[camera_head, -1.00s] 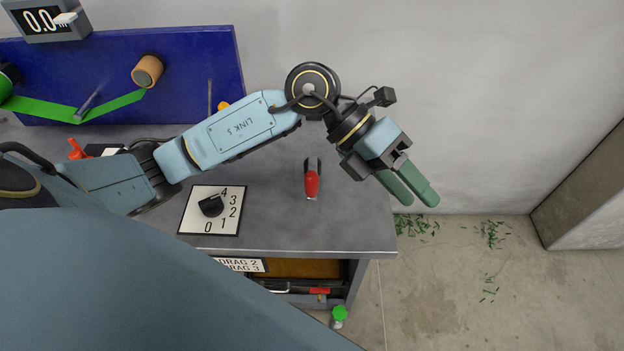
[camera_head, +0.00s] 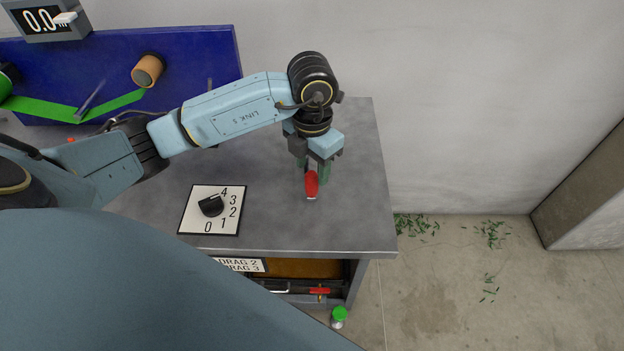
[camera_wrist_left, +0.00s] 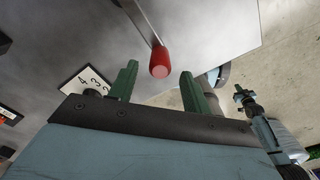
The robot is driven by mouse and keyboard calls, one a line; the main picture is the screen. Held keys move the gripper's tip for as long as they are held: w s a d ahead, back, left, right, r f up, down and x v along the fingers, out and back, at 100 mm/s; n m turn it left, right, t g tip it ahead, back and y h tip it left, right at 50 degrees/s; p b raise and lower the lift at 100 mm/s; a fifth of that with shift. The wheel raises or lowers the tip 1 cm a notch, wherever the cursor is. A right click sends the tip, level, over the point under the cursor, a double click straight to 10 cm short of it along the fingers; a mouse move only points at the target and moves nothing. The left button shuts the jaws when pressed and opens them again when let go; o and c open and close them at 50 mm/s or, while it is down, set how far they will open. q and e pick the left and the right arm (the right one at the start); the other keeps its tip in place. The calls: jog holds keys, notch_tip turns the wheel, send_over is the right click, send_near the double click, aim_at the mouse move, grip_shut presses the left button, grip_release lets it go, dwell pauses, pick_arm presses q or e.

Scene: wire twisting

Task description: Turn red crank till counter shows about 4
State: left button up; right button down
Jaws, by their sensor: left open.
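The counter (camera_head: 42,20) at the upper left reads 0.0 m. A red-handled item (camera_head: 312,186) stands or lies on the right part of the bench; its form does not show whether it is a crank. A small red tip (camera_head: 71,140) shows above my left arm, its rest hidden. My left gripper (camera_head: 316,174) points down at the red-handled item and is open. In the left wrist view the red handle (camera_wrist_left: 159,62), with a grey rod, lies between and beyond the green fingertips. My right gripper (camera_wrist_left: 242,95) seems to show small at the right there, its jaws unclear.
A dial plate (camera_head: 226,225) marked 0 to 4 with a black knob (camera_head: 211,205) is on the bench. A blue panel (camera_head: 200,60) with a green strip (camera_head: 40,108) and an orange roller (camera_head: 148,70) stands behind. The bench's right edge (camera_head: 385,180) is near my gripper.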

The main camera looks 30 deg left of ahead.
aim_at(312, 173)
pick_arm(q)
notch_tip(312, 173, down, 5)
jog(key=shift+f, duration=0.15)
grip_shut()
dwell(0.4)
